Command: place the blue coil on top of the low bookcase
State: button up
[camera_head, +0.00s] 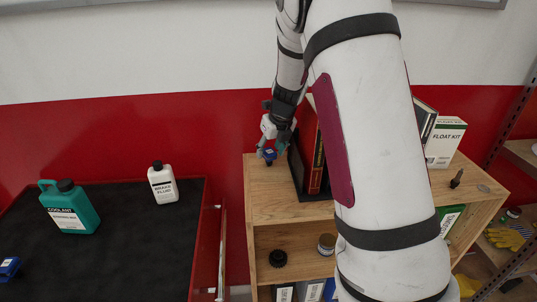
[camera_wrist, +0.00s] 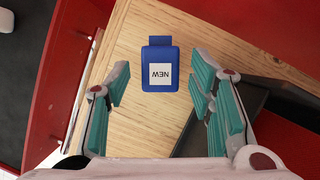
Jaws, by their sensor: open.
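A blue coil (camera_head: 269,154) is at the left end of the low bookcase's wooden top (camera_head: 280,206). In the wrist view the coil (camera_wrist: 160,69) shows a white "NEW" label over the bare wood (camera_wrist: 150,120). My gripper (camera_head: 272,144) is just above and beside the coil. Its teal-padded fingers (camera_wrist: 160,80) are spread wide, one on each side of the coil, with clear gaps between. Nothing is held. A second blue piece (camera_head: 9,268) lies on the black-topped cart, cut by the left picture edge.
Dark-framed red books (camera_head: 310,155) stand close right of my gripper. A float kit box (camera_head: 444,142) is at the bookcase's far right. Left, the cart (camera_head: 140,240) carries a coolant jug (camera_head: 70,207) and brake fluid (camera_head: 162,184). A red wall is behind; my arm hides the middle.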

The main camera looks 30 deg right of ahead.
jog(key=s+a+r+n+y, duration=0.1)
jog(key=s+a+r+n, duration=0.3)
jog(key=r, duration=0.3)
jog(key=s+a+r+n, duration=0.2)
jog(key=s+r+n, duration=0.2)
jog(key=s+r, duration=0.25)
jog(key=s+a+r+n, duration=0.1)
jog(key=s+a+n, duration=0.2)
jog(key=s+n, duration=0.4)
jog(key=s+a+r+n, duration=0.2)
jog(key=s+n, duration=0.5)
jog(key=n, duration=0.4)
jog(key=s+a+r+n+t+h, duration=0.1)
jog(key=s+a+n, duration=0.4)
jog(key=s+n, duration=0.3)
jog(key=shift+r+n, duration=0.15)
jog(key=shift+n, duration=0.85)
